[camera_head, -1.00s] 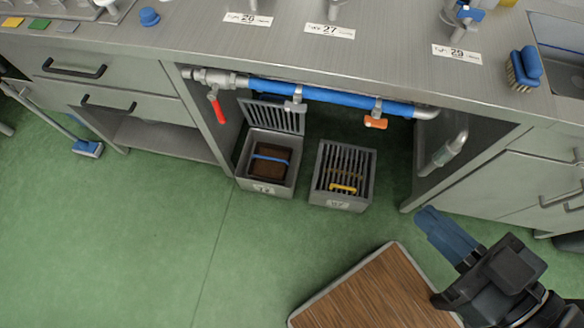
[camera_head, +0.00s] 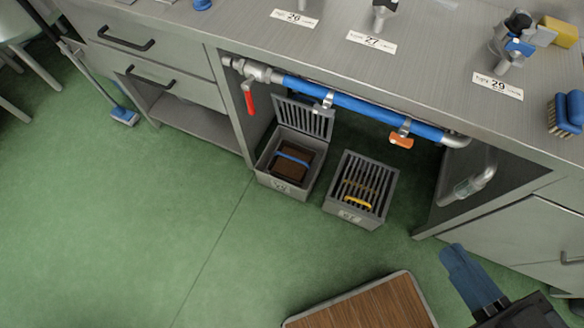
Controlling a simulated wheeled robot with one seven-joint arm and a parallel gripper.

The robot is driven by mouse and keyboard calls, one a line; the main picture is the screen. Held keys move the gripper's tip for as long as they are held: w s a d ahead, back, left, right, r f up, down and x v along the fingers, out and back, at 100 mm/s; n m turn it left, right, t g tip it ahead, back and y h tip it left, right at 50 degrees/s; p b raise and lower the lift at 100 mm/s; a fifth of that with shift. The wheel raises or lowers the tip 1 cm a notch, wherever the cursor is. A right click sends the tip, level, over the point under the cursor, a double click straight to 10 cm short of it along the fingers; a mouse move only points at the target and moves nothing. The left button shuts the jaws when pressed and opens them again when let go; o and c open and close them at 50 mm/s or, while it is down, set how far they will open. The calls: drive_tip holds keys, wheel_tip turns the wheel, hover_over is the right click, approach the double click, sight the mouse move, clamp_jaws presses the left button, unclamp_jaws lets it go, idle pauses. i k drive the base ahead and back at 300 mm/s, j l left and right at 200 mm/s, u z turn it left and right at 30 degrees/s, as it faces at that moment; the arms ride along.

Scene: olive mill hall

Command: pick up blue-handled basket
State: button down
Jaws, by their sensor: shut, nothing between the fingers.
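The blue-handled basket (camera_head: 286,168) is dark brown with a blue handle across its top. It sits inside a grey box (camera_head: 290,188) whose slatted lid (camera_head: 303,115) stands open at the back. The box is on the floor under the counter. My gripper (camera_head: 459,262), with blue fingers, is at the lower right. It is shut and empty, well to the right of the box and apart from it.
A second grey box (camera_head: 361,190) with a closed slatted lid and yellow handle stands just right of the open one. A blue pipe (camera_head: 350,105) with a red-handled valve (camera_head: 249,98) runs above them. A wood-topped surface (camera_head: 370,305) lies at the bottom.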

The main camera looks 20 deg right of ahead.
sight(291, 163)
drive_tip(key=i+j+z, duration=0.7)
drive_tip(key=j, duration=0.25)
drive_tip(key=i+j+z, duration=0.2)
drive_tip(key=j, duration=0.2)
drive_tip(key=i+j+z, duration=0.1)
drive_tip(key=j+z, duration=0.15)
drive_tip(key=j, duration=0.15)
